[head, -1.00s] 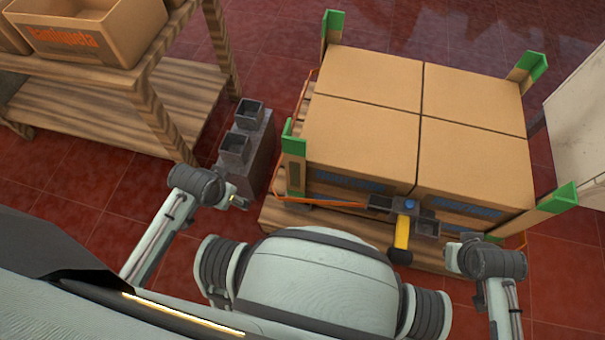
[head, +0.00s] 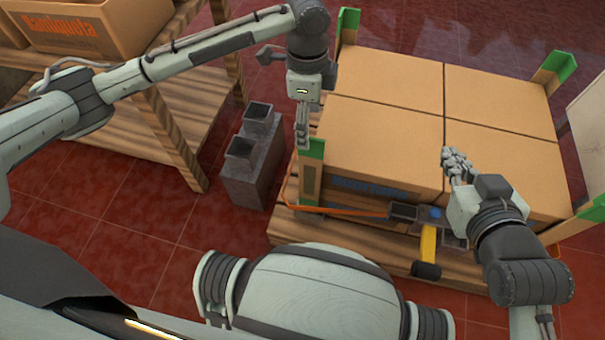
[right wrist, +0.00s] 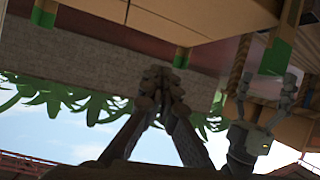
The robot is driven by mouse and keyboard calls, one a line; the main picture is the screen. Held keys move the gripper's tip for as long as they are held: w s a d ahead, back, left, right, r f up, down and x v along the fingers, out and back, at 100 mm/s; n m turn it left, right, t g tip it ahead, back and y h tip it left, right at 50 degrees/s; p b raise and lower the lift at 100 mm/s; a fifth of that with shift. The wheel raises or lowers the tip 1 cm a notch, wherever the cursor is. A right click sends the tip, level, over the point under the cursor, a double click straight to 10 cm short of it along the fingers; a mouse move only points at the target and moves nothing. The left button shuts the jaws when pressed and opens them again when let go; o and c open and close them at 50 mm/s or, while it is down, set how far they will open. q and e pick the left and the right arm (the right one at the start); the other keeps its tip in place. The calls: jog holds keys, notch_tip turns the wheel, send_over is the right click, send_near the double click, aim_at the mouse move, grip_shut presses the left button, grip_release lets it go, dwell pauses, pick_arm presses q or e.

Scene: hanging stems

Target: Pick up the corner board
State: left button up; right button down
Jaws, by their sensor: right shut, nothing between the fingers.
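Corner boards with green ends stand at the corners of a stack of cardboard boxes (head: 385,130). The front-left corner board (head: 311,180) is upright against the boxes; others show at the back left (head: 347,28), back right (head: 553,72) and front right (head: 590,215). My left gripper (head: 302,140) points down at the top of the front-left board. In the right wrist view the left gripper (right wrist: 264,92) shows its fingers apart near a green board end (right wrist: 275,56). My right gripper (head: 450,155) is shut and empty above the front of the boxes; its closed fingers also show in the right wrist view (right wrist: 160,76).
An orange strap (head: 345,212) runs along the stack's front to a tensioner with a yellow handle (head: 428,245). The boxes stand on a wooden pallet (head: 330,240). A grey block with two square cups (head: 250,165) and a wooden shelf (head: 170,110) are at left.

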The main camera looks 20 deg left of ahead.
aim_at(310, 162)
pick_arm(q)
notch_tip(310, 162, down, 8)
jog(key=b, duration=0.2)
jog(key=shift+r, duration=0.2)
pick_arm(e)
jog(key=w+a+r+t+y, duration=0.1)
jog(key=a+r+t+y, duration=0.2)
jog(key=a+r, duration=0.3)
notch_tip(310, 162, up, 4)
jog(key=shift+f+t, duration=0.25)
jog(key=shift+t, duration=0.65)
pick_arm(q)
jog(key=shift+c, duration=0.4)
jog(key=c, duration=1.2)
jog(key=shift+o, duration=0.2)
pick_arm(e)
jog(key=shift+d+f, duration=0.1)
jog(key=shift+f, duration=0.05)
